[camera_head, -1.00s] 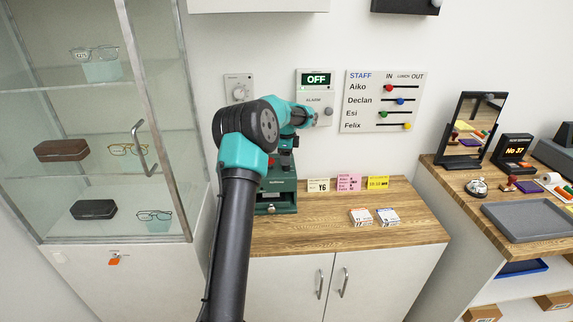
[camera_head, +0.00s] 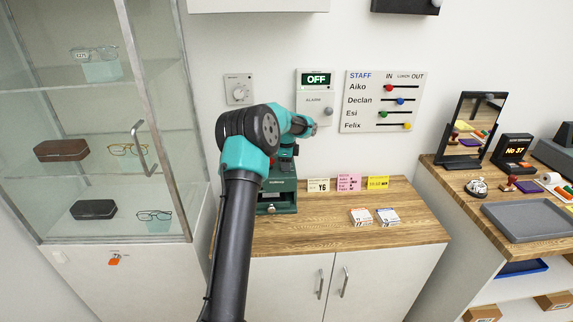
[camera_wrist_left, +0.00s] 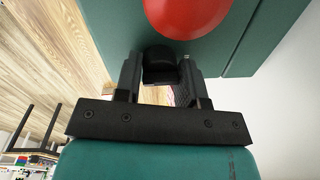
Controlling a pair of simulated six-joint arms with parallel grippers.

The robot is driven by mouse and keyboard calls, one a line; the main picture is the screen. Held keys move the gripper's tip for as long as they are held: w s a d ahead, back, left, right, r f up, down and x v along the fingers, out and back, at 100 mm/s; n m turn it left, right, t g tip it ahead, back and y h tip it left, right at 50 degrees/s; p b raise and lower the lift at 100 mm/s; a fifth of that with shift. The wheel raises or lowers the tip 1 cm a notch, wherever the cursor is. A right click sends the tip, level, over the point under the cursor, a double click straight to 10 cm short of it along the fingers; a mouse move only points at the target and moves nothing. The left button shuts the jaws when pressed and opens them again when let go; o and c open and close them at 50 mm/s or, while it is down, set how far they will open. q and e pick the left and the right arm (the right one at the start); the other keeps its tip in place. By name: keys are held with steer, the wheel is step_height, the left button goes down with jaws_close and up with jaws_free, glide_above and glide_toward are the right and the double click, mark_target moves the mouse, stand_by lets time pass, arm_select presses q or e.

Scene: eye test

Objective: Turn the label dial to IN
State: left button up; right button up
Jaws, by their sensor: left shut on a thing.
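A green machine (camera_head: 276,203) stands on the wooden counter, partly hidden behind my left arm. In the left wrist view, my left gripper (camera_wrist_left: 162,76) is shut on a small black knob (camera_wrist_left: 160,57) on the green machine. A large red round part (camera_wrist_left: 186,14) sits just beyond the knob. In the head view my left arm hides most of the gripper and the knob. I cannot read any dial marking or the word IN on the machine. My right gripper is in neither view.
Small cards (camera_head: 348,183) and two boxes (camera_head: 361,217) are on the counter. A glass cabinet (camera_head: 90,125) stands left.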

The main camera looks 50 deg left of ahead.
arm_select(q)
steer(key=shift+c, duration=1.1)
